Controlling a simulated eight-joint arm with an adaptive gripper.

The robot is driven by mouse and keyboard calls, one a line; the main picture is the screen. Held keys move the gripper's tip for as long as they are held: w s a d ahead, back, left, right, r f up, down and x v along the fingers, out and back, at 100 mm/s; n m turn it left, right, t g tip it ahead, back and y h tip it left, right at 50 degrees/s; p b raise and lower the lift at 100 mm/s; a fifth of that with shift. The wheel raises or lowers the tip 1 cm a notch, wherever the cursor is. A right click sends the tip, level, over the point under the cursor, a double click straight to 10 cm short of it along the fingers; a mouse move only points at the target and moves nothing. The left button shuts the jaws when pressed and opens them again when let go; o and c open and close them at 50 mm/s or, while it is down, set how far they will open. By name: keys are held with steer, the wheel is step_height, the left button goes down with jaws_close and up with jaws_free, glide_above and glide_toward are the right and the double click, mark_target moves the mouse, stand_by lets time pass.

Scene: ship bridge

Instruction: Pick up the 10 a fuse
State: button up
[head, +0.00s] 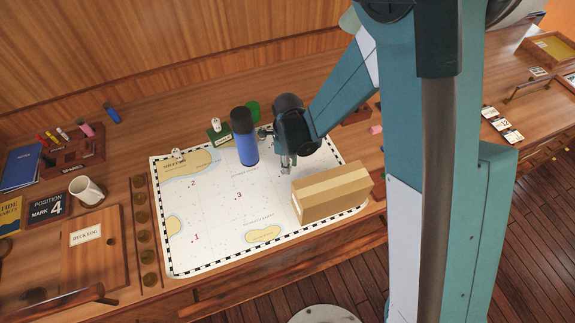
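I cannot make out a thing clearly marked as the 10 A fuse. A small pink piece (376,129) lies on the desk right of the chart, partly beside my arm; its marking is too small to read. A blue piece with a dark end (112,113) lies at the back left, also unreadable. My gripper (287,168) hangs over the upper middle of the chart, between a blue bottle with a black cap (244,138) and a cardboard box (332,192). Its fingers are small and partly hidden, so I cannot tell whether they are open or hold anything.
The chart (215,245) is mostly bare at its left and front. A mug (88,190), a deck log board (95,250) and a wooden rack of coloured pieces (72,152) stand left. My arm covers the right side.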

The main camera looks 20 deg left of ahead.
steer(key=shift+r+b, duration=0.65)
steer(key=shift+r, duration=4.1)
steer(key=shift+d+r, duration=0.1)
